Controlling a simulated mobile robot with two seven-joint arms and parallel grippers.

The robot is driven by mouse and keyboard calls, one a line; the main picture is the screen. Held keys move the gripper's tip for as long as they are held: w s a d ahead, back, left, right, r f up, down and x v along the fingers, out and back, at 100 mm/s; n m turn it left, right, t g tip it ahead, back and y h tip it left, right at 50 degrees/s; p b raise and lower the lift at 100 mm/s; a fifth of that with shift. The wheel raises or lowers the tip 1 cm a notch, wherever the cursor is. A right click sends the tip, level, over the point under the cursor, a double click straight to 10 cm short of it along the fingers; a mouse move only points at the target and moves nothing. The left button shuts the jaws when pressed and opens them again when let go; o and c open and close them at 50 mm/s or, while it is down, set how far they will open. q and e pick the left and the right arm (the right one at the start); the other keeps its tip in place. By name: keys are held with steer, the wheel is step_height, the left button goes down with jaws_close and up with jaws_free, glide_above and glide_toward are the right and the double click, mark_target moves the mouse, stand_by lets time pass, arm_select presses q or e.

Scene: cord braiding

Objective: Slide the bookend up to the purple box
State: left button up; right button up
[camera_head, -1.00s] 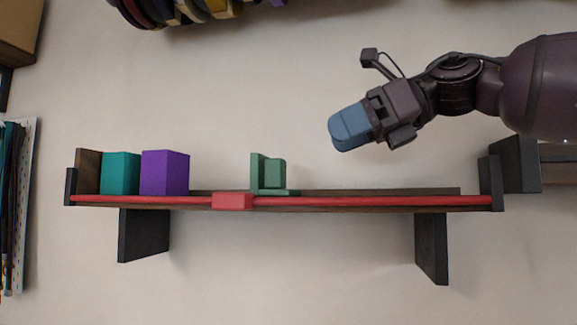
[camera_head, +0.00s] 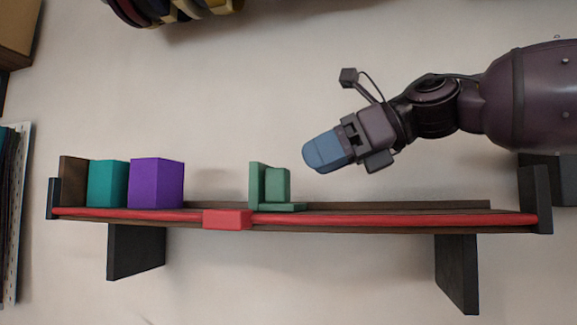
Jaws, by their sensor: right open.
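The purple box (camera_head: 157,184) stands on the wall shelf, close to the right of a teal box (camera_head: 108,184). The green bookend (camera_head: 276,187) stands upright on the shelf to the right of the purple box, with a clear gap between them. Its flat foot points right. My right gripper (camera_head: 324,153) has blue fingers and hangs in the air above and to the right of the bookend, apart from it. It is open and holds nothing. My left gripper does not show.
The shelf (camera_head: 400,207) has a red rail (camera_head: 380,219) along its front edge, with a red block (camera_head: 227,219) on it below the gap. A brown end board (camera_head: 72,184) stands left of the teal box. The shelf right of the bookend is bare.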

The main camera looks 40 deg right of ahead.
mark_target(288, 173)
steer(key=shift+p+x, duration=0.8)
steer(key=shift+x, duration=1.95)
steer(key=shift+c, duration=0.3)
jaws_close()
